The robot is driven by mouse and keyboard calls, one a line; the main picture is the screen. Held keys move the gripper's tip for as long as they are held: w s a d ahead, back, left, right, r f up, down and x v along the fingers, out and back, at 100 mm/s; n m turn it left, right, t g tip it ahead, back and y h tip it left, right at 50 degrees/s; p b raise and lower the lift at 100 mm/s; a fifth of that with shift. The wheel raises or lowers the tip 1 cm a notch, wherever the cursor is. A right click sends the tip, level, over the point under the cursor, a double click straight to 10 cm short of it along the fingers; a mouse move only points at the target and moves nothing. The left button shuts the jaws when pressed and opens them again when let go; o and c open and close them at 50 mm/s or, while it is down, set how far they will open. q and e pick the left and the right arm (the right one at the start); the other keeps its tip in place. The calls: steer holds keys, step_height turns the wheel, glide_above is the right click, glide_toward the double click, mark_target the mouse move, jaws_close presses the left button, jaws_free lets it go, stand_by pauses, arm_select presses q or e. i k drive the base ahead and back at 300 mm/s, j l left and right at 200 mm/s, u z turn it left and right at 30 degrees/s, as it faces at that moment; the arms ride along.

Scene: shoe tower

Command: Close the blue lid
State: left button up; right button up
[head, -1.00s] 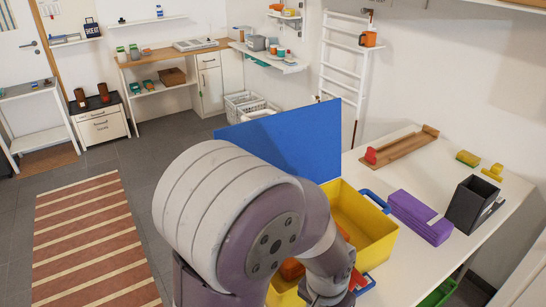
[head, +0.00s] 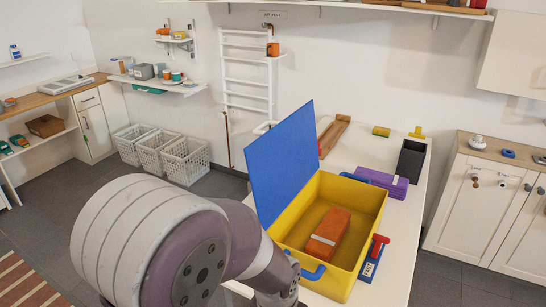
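The blue lid (head: 283,160) stands open and upright, leaning back, at the left side of a yellow box (head: 372,197) on a white table. The box has blue handles, and an orange block (head: 328,232) with a pale band lies inside it. My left arm comes in at the lower left and covers the box's near left corner. Its gripper is hidden or below the frame. My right gripper is not visible.
A purple block (head: 383,181), a black open holder (head: 411,158) and a wooden piece (head: 335,133) lie behind the box. A blue and red item (head: 371,262) is right of it. White baskets (head: 160,152) stand on the floor at left.

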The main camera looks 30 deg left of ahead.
mark_target(281, 162)
steer(key=j+z, duration=0.15)
steer(key=j, duration=0.35)
steer(key=k+j+z, duration=0.1)
steer(key=j, duration=0.35)
steer(key=j+z, duration=0.15)
steer(key=j, duration=0.35)
steer(key=k+j+z, duration=0.1)
steer(key=j, duration=0.35)
steer(key=k+j+z, duration=0.15)
steer(key=j, duration=0.3)
steer(key=i+j+z, duration=0.1)
steer(key=j, duration=0.3)
steer(key=i+j, duration=0.1)
steer(key=j, duration=0.25)
steer(key=i+j+z, duration=0.15)
steer(key=j, duration=0.65)
steer(key=i+z, duration=0.05)
